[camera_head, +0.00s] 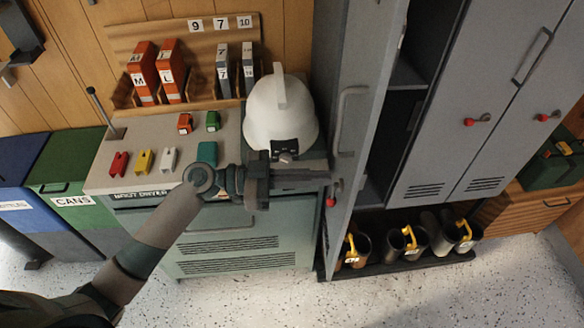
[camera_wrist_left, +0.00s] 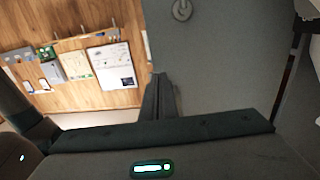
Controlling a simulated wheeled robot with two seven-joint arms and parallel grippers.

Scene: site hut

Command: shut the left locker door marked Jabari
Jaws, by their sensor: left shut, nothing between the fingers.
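The left locker door (camera_head: 363,95) stands open, swung out from the grey locker toward me, with the dark inside showing to its right. It has a long grey handle (camera_head: 345,120) and a red knob (camera_head: 332,194) low down. I see no readable name on it. My left gripper (camera_head: 328,177) is shut and empty, with its tips at the door's left face near the red knob; I cannot tell if they touch. In the left wrist view the shut fingers (camera_wrist_left: 158,97) point at a grey panel (camera_wrist_left: 225,60) that looks like the door. My right gripper is not in view.
The other locker doors (camera_head: 480,110) are shut. Boots (camera_head: 412,243) stand on a rack below. Left of the door, a cabinet (camera_head: 230,250) carries a white helmet (camera_head: 280,115) and small coloured blocks. Blue and green bins (camera_head: 65,175) stand further left. The speckled floor in front is clear.

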